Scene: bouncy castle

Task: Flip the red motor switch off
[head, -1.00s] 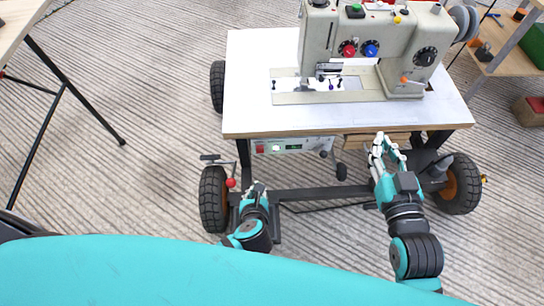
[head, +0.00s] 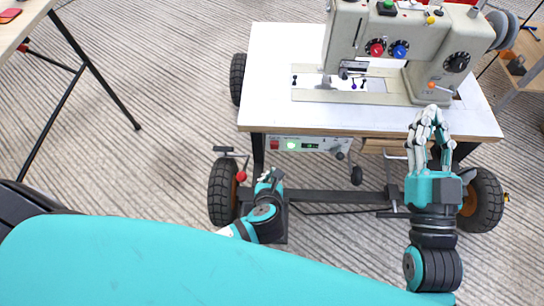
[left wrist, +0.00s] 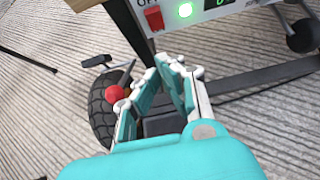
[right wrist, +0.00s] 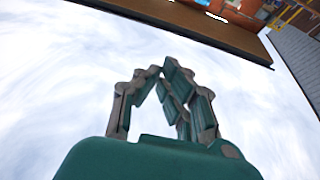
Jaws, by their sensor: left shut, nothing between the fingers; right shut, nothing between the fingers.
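The red motor switch (head: 275,144) is at the left end of the white control panel (head: 316,146) under the tabletop's front edge. In the left wrist view the red switch (left wrist: 154,18) shows at the top, with partly cut-off lettering above it and a lit green lamp (left wrist: 183,10) to its right. I cannot tell which way the switch is tipped. My left gripper (head: 272,178) is shut and empty, below the panel and apart from the switch; its fingers also show in the left wrist view (left wrist: 166,68). My right gripper (head: 430,116) is shut and empty at the table's front right.
A sewing machine (head: 395,50) stands on the white-topped wheeled table (head: 275,85). A lever with a red ball knob (head: 241,176) is left of my left gripper. Another table (head: 30,25) is at the upper left.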

